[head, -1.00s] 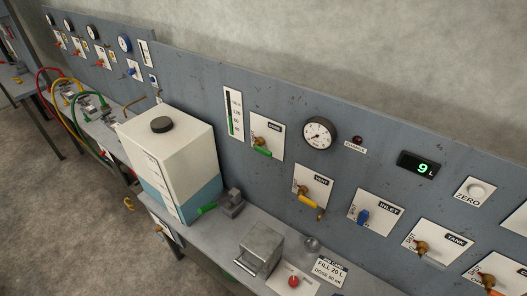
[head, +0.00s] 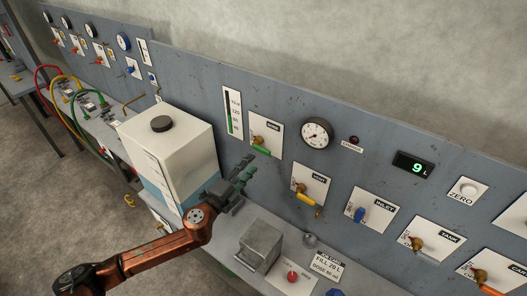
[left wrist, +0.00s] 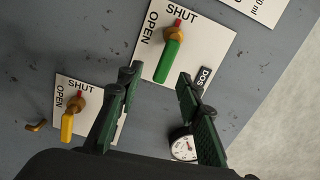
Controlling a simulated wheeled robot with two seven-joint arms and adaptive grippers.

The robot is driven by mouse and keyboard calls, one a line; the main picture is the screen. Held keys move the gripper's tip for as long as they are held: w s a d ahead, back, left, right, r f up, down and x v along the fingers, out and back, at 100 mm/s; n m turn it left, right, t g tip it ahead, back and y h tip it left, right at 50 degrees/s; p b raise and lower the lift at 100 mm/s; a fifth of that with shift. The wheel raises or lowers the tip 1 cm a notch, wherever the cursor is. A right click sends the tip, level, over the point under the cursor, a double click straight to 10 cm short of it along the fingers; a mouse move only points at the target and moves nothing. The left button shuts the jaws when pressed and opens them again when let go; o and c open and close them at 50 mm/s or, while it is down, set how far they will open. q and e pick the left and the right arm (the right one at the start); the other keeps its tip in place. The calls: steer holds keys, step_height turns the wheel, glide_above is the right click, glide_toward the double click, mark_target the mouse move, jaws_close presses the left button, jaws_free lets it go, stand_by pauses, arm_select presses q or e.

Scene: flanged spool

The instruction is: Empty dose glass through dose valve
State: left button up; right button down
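The dose valve has a green handle (head: 266,150) on a white plate on the grey panel. In the left wrist view its green handle (left wrist: 172,64) runs down from a brass hub, with a red tip beside the word SHUT; OPEN is to the left. The dose glass (head: 232,112) seems to be the upright gauge strip with a green column left of the valve; its exact level is too small to read. My left gripper (head: 246,168) is open and empty, just below and left of the valve. Its fingers (left wrist: 157,84) are apart, below the green handle in view. My right gripper is not in view.
A yellow-handled vent valve (head: 307,194), a blue inlet valve (head: 360,214) and a round dial (head: 317,133) are on the panel to the right. A white tank (head: 165,145) stands behind my left arm. A grey metal block (head: 260,245) is on the bench. A display (head: 413,165) reads 9 L.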

mark_target(263, 153)
arm_select(q)
steer(key=w+d, duration=0.1)
steer(key=w, duration=0.1)
steer(key=w+d+m, duration=0.1)
steer(key=w+d, duration=0.1)
steer(key=w+d+m, duration=0.1)
steer(key=w+d, duration=0.1)
steer(key=w, duration=0.1)
steer(key=shift+d+r+h+p, duration=0.25)
steer(key=shift+r+h+p, duration=0.1)
steer(key=shift+r+h, duration=0.05)
steer(key=shift+s, duration=0.1)
steer(key=shift+c, duration=0.6)
jaws_close()
